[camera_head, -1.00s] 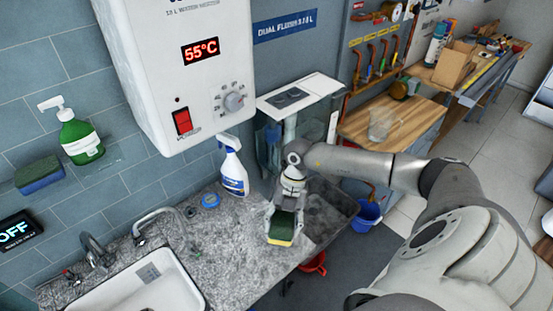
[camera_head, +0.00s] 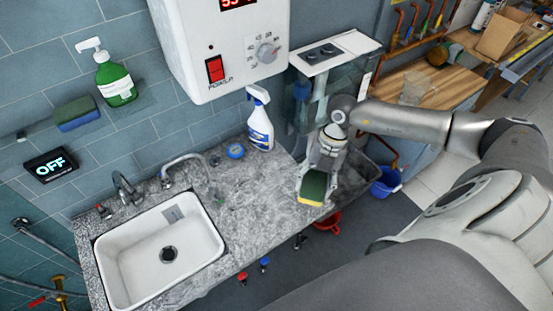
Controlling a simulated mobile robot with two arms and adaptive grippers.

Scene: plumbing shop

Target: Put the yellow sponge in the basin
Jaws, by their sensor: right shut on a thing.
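A sponge with a green face and a yellow edge (camera_head: 312,188) is in my right gripper (camera_head: 317,172), above the right end of the grey stone counter. The fingers are shut on it. The gripper is well to the right of the basin. Another sponge, green and blue (camera_head: 77,113), rests on the wall at the upper left. My left gripper does not show.
A chrome faucet (camera_head: 185,160) rises behind the basin. A blue and white spray bottle (camera_head: 260,122) and a blue round item (camera_head: 236,151) stand at the counter's back. A white heater (camera_head: 222,50) hangs above.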

